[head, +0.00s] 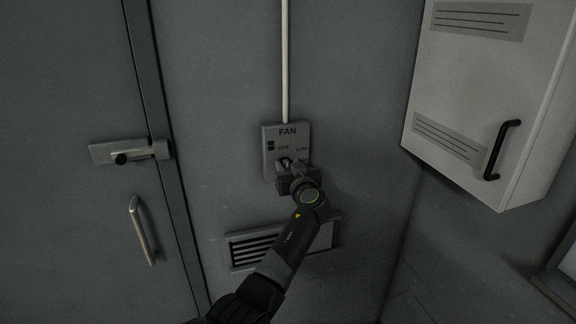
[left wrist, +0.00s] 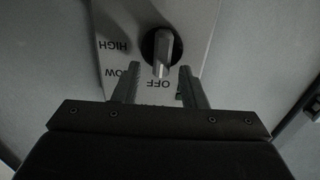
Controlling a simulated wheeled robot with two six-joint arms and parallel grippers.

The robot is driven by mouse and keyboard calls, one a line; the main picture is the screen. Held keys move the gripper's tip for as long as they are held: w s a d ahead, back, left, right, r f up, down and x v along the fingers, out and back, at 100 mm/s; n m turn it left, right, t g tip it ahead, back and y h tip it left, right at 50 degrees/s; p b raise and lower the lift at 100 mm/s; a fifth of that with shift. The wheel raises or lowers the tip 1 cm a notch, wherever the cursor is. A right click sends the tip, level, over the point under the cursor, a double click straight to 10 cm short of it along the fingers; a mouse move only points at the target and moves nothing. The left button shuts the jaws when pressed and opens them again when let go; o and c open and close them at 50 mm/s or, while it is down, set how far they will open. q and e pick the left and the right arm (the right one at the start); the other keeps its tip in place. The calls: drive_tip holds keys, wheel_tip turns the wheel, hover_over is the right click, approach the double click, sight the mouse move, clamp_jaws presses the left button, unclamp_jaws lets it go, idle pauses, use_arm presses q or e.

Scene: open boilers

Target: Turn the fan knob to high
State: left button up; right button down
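The fan control box (head: 270,135) is a grey plate on the wall marked FAN, with OFF and LOW legible in the head view. In the left wrist view the round dark knob (left wrist: 161,47) shows, with a light grey grip bar whose end points at OFF. LOW and HIGH are printed to the left of it in that view. My left gripper (head: 290,165) is in front of the box and hides much of the knob in the head view. In the left wrist view its fingers (left wrist: 158,80) are apart, one each side of the bar's line, with clear gaps. My right gripper is out of view.
A white conduit (head: 285,60) runs up from the box. A louvred vent (head: 238,249) is below, partly behind my left arm. A metal door (head: 70,230) with latch and handle is at left. A white cabinet (head: 480,90) with a black handle juts out at right.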

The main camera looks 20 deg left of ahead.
use_arm(q)
clamp_jaws()
drive_tip(key=m+b, duration=0.2)
drive_tip(key=b, duration=0.1)
drive_tip(key=shift+w+d+f+m, duration=0.15)
drive_tip(key=shift+f+m, duration=0.05)
drive_tip(key=shift+m, duration=0.2)
drive_tip(key=shift+d+m+b, duration=0.1)
drive_tip(key=shift+m+b, duration=0.7)
drive_tip(key=shift+m, duration=0.1)
drive_tip(key=shift+w+d+f+m+b, duration=0.15)
drive_tip(key=shift+f+m+b, duration=0.1)
drive_tip(key=shift+m, duration=2)
drive_tip(key=shift+w+d+f+m+b, duration=0.15)
drive_tip(key=shift+f+m+b, duration=0.1)
drive_tip(key=shift+m, duration=1.95)
drive_tip(key=shift+w+d+f+m+b, duration=0.15)
drive_tip(key=shift+m+b, duration=0.1)
drive_tip(key=shift+m, duration=2)
drive_tip(key=shift+s, duration=0.1)
